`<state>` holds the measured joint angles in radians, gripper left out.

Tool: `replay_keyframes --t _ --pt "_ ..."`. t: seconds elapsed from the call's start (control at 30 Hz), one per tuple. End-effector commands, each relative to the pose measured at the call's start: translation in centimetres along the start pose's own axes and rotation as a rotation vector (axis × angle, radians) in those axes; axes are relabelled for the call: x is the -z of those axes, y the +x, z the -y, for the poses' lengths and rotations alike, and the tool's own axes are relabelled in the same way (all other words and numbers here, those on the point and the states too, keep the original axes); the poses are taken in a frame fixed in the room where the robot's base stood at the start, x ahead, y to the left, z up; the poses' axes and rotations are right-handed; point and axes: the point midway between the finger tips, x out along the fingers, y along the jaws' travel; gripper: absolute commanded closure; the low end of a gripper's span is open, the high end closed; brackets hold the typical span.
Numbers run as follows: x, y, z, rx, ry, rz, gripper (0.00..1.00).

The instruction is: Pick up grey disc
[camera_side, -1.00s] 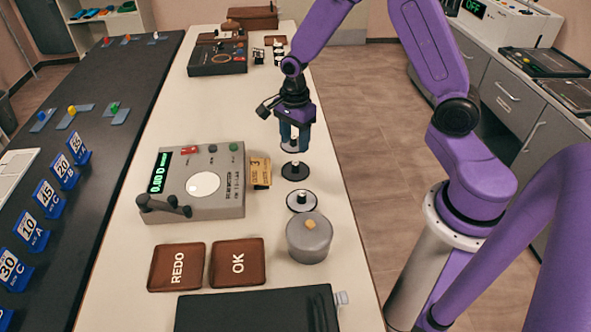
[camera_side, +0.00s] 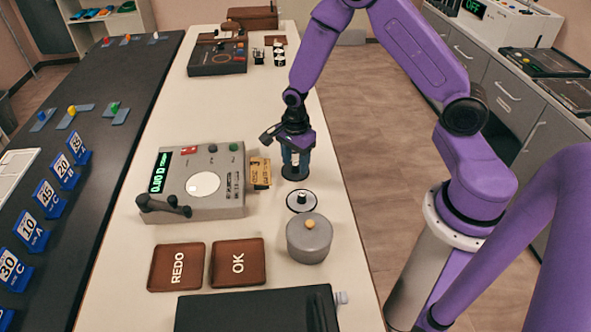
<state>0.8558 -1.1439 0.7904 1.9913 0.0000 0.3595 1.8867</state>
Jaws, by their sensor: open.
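A pale grey-white disc (camera_side: 302,201) with a dark rim and a small upright knob lies flat on the pale table. Just behind it, a black disc (camera_side: 295,174) lies under my gripper (camera_side: 295,168). My gripper points down with its jaws open, its fingertips low around the black disc's knob. Whether they touch it I cannot tell. The farther light disc seen earlier is hidden behind my gripper. I cannot tell for sure which disc is the grey one.
A grey lidded pot (camera_side: 309,240) stands in front of the pale disc. Brown REDO (camera_side: 177,267) and OK (camera_side: 237,262) pads lie nearer. The table's right edge is close.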

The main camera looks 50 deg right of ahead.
Motion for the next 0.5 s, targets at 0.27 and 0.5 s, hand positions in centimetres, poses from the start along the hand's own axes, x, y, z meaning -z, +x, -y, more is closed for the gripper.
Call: replay_keyframes --t 0.27,0.5 --pt "0.00 -0.03 0.00 0.000 0.000 0.000 1.00" --pt "0.01 -0.04 0.00 0.000 0.000 0.000 1.00"
